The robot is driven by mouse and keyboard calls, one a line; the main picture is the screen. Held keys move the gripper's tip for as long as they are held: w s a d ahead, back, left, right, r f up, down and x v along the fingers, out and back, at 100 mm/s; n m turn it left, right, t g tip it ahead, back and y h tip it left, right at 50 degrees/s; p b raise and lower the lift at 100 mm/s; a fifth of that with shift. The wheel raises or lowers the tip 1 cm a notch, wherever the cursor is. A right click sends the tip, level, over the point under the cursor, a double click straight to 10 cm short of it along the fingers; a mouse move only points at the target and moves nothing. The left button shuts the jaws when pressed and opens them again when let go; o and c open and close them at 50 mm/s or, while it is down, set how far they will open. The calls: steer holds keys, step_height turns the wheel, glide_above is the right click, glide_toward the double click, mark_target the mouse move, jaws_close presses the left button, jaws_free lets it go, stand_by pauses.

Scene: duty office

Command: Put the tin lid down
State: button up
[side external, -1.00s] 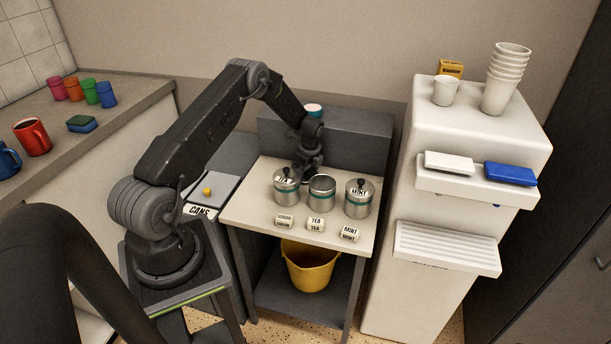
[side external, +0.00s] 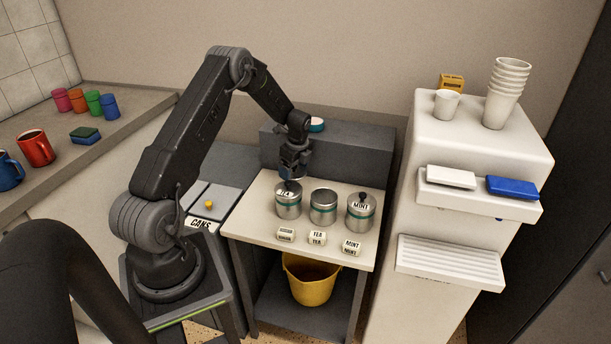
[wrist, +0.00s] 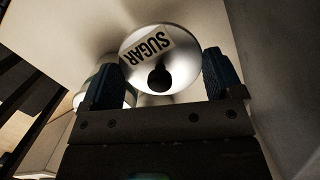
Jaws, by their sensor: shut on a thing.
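My gripper (side external: 294,172) is above the back of the small worktop (side external: 250,212), behind the left tin (side external: 289,209). In the wrist view its two dark blue fingers are shut on a silver tin lid (wrist: 138,72) with a SUGAR label and a black knob. The lid is not clear in the side view. The left tin wears a lid reading TEA. The middle tin (side external: 323,210) is open, with no lid. The right tin (side external: 361,214) wears a lid reading MINT. Small plates stand in front: a left one too small to read (side external: 286,234), TEA (side external: 317,238) and MINT (side external: 351,247).
A grey raised block (side external: 350,150) stands behind the worktop. A white dispenser (side external: 465,150) with cups rises on the right. A bin marked CANS (side external: 203,225) is at the left. A yellow bucket (side external: 312,283) sits below.

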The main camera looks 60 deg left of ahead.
steer(key=s+a+r, duration=0.3)
steer(key=s+r, duration=0.1)
steer(key=s, duration=0.4)
glide_above(249, 222)
steer(key=f, duration=0.6)
steer(key=shift+d+f, duration=0.25)
steer(key=shift+f, duration=0.05)
steer(key=shift+w+f, duration=0.1)
steer(key=shift+f, duration=1.8)
steer(key=shift+f, duration=0.15)
steer(key=o, duration=0.8)
steer(key=shift+c, duration=0.2)
